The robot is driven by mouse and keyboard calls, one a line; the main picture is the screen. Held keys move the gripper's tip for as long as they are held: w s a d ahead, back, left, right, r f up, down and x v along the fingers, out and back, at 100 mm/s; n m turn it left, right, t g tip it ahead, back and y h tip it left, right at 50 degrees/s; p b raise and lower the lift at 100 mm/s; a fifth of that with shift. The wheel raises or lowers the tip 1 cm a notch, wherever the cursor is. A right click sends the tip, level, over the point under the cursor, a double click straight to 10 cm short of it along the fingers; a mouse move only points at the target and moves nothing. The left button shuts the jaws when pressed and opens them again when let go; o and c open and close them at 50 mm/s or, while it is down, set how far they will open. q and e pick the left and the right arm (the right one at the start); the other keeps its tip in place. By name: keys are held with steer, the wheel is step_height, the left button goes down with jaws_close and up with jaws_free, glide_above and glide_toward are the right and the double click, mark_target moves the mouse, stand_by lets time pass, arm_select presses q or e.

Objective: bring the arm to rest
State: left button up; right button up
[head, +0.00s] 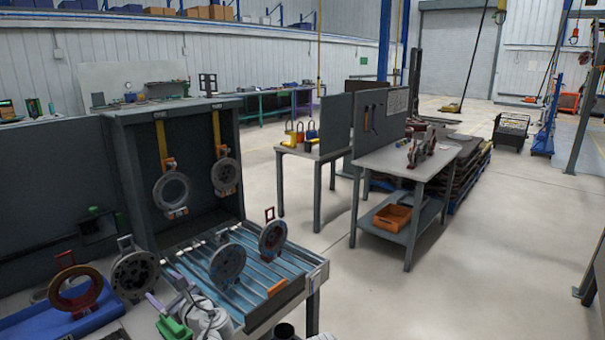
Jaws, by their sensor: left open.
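My left gripper (164,289) is low in the left part of the head view, at the front left corner of the blue roller tray (252,262). Its fingers are apart and I see nothing between them. A round grey flange with a handle (228,263) stands on the tray to the right of the gripper. A dark grey flange (136,274) stands to its left. Whether the gripper touches the tray edge I cannot tell. My right gripper is not in view.
Another flange (272,238) stands at the tray's right. Two flanges (171,190) hang on yellow straps in the grey cabinet (125,180). Open floor (455,285) lies to the right.

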arm_select(q)
steer(key=s+d+f+n+g+h+p, duration=0.4)
steer(key=s+d+n, duration=0.5)
steer(key=d, duration=0.5)
steer(key=s+d+f+n+g+h+p, duration=0.4)
steer(key=s+d+f+n+g+h, duration=0.2)
steer(key=s+d+n, duration=0.4)
steer(key=d+h, duration=0.1)
steer(key=d, duration=0.3)
steer(key=shift+s+d+f+h, duration=0.35)
steer(key=shift+s+f+h, duration=0.05)
